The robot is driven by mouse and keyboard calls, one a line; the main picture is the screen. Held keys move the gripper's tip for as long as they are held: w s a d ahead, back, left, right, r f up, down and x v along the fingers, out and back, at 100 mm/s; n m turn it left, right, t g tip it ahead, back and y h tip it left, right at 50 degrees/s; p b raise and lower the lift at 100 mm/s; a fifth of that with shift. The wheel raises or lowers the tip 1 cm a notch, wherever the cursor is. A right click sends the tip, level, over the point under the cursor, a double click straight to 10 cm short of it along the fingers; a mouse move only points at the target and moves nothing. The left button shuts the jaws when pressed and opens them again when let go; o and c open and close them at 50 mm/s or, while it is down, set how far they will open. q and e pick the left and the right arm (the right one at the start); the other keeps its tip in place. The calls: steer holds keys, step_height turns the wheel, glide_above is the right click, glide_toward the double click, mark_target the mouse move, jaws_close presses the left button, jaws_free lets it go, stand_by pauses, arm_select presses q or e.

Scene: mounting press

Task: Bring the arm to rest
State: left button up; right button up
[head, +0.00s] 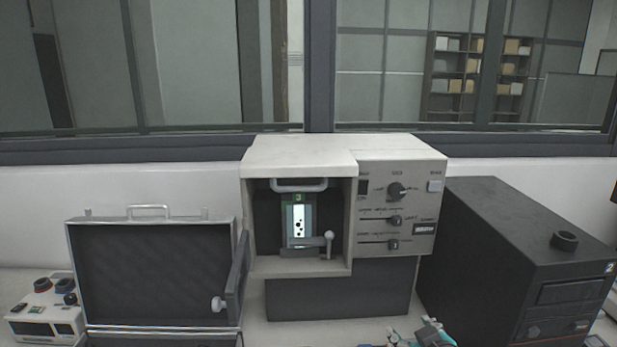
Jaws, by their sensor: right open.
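The mounting press (300,155) is a pale box on a dark base in the middle of the head view. Its front chamber is open, and a dark door panel (238,277) with a pale knob stands swung out at the left. Inside are a metal bar handle, a bright plate (299,222) with dark holes, and a lever with a round knob. My right gripper (420,334) shows at the bottom edge, in front of the press and apart from it. It is open, with nothing seen between its fingers, and is partly cut off. My left gripper is not in view.
An open case (150,223) with dark lining stands left of the press. A small white device (45,312) with dark knobs is at the far left. A large black cabinet (515,235) with a dark ring on top stands at the right. Windows line the back wall.

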steer(key=s+f+m+g, duration=0.1)
steer(key=s+f+g, duration=0.2)
steer(key=s+f, duration=0.5)
steer(key=s+f+m+g, duration=0.1)
steer(key=s+f+g, duration=0.25)
steer(key=s, duration=0.85)
steer(key=s+f+m+g, duration=0.1)
steer(key=s+f+g, duration=0.2)
steer(key=s+f, duration=0.55)
step_height(320, 180, down, 24)
steer(key=s+a+b, duration=0.1)
steer(key=s+b, duration=0.1)
steer(key=s+d+f+g+b, duration=0.2)
steer(key=s+d+f, duration=0.1)
steer(key=s+f, duration=1.4)
step_height(320, 180, down, 3)
steer(key=shift+s+r+n, duration=0.15)
steer(key=shift+s+n, duration=0.15)
